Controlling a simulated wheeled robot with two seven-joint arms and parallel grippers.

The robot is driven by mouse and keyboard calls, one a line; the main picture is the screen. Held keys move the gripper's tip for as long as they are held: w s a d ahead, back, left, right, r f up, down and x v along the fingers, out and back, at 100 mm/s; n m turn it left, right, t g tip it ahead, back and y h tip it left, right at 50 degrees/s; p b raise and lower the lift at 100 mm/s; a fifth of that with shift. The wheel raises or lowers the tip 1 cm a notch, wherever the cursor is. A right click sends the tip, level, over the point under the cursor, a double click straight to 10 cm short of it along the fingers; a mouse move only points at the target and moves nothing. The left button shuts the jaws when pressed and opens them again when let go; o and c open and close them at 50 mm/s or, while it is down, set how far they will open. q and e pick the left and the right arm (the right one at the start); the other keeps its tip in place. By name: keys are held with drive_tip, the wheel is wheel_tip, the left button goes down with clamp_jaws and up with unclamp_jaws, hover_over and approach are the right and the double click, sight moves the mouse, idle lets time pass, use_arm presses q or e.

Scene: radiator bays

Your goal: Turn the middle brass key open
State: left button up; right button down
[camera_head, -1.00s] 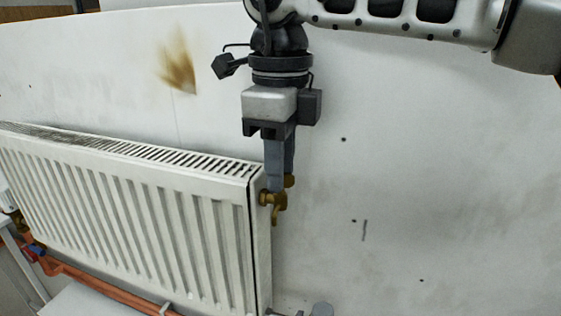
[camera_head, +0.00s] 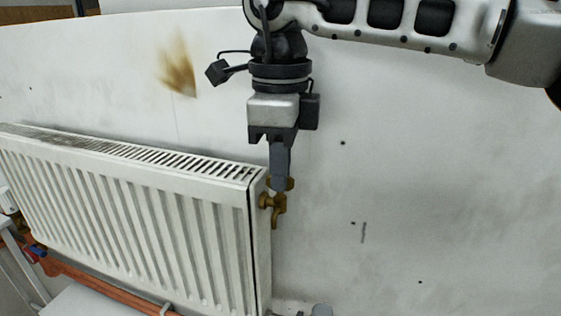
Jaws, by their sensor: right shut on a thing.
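A brass key and valve (camera_head: 276,203) sits at the upper right end of the white radiator (camera_head: 130,210). My right gripper (camera_head: 281,186) points straight down from above, with its fingertips at the top of the brass piece, shut on the brass key. The fingers hide part of the key, so its exact angle is hard to tell. The spout of the valve hangs down below. My left gripper is not in view.
The radiator stands close along the pale wall (camera_head: 430,180), which has a brown scorch mark (camera_head: 178,65). Copper pipes (camera_head: 90,288) run low at the left. The space right of the valve is free.

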drive_tip(key=shift+r+n+p, duration=0.1)
drive_tip(key=shift+n+p, duration=0.25)
drive_tip(key=shift+n, duration=0.45)
drive_tip(key=n+p, duration=0.1)
drive_tip(key=n, duration=0.2)
drive_tip(key=shift+n, duration=0.4)
drive_tip(key=n+p, duration=0.1)
drive_tip(key=n, duration=0.2)
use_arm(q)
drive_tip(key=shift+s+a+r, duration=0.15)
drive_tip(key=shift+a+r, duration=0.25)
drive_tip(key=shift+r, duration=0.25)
use_arm(e)
drive_tip(key=shift+n, duration=2.1)
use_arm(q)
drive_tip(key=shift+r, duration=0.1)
use_arm(e)
drive_tip(key=c, duration=1.6)
unclamp_jaws()
